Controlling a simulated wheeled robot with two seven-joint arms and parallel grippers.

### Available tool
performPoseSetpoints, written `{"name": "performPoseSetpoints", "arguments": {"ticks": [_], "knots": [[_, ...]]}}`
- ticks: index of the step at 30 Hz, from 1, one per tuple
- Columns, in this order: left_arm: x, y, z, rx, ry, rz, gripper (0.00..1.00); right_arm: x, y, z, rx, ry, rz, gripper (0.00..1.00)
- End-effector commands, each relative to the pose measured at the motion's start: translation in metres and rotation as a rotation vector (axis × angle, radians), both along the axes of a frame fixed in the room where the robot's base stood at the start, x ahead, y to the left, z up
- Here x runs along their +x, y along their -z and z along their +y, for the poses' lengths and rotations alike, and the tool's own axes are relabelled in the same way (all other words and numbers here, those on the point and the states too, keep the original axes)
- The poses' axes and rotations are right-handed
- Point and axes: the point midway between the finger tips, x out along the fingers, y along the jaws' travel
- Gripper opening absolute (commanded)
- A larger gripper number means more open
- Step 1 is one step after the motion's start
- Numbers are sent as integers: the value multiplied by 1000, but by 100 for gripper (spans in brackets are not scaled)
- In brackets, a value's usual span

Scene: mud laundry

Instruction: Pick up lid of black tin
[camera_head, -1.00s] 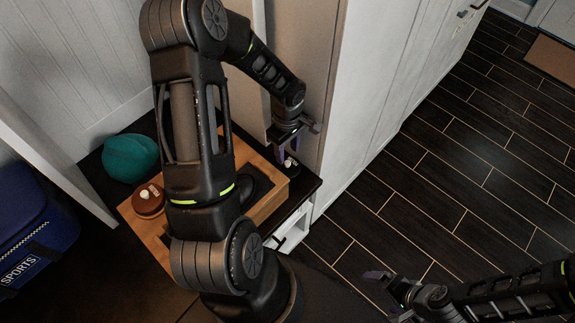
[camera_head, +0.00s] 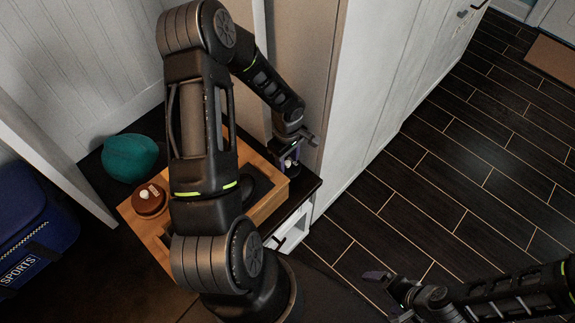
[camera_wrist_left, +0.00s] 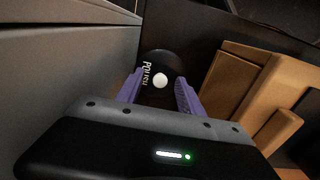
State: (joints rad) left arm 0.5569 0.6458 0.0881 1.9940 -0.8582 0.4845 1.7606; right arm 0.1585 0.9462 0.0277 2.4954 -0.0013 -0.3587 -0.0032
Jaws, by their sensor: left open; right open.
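The black tin (camera_wrist_left: 172,62) stands upright in the left wrist view, with pale "POLISH" lettering and a round white knob (camera_wrist_left: 160,80) on its lid. My left gripper (camera_wrist_left: 161,84) is open, its purple fingers to either side of the knob; I cannot tell if they touch the lid. In the head view the left gripper (camera_head: 288,158) points down over the right end of the dark bench top, and the tin is mostly hidden beneath it. My right gripper (camera_head: 383,284) is open and empty above the floor at the lower right.
A wooden organiser (camera_head: 270,205) stands left of the tin, close by. A brown tin (camera_head: 149,202) with a pale knob and a teal ball (camera_head: 130,158) lie further left. A white cabinet side (camera_head: 370,100) rises close on the right. A blue bag (camera_head: 30,225) is far left.

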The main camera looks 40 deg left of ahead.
Motion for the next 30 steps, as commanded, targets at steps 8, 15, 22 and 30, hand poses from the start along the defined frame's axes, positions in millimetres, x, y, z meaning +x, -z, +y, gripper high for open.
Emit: {"name": "performPoseSetpoints", "arguments": {"ticks": [8, 15, 22, 30], "knots": [[0, 0, 0, 0, 0, 0, 28, 0, 0, 0, 0, 0, 0, 100], [0, 0, 0, 0, 0, 0, 9, 0, 0, 0, 0, 0, 0, 100], [0, 0, 0, 0, 0, 0, 0, 0, 0, 0, 0, 0, 0, 100], [0, 0, 0, 0, 0, 0, 0, 0, 0, 0, 0, 0, 0, 100]]}}
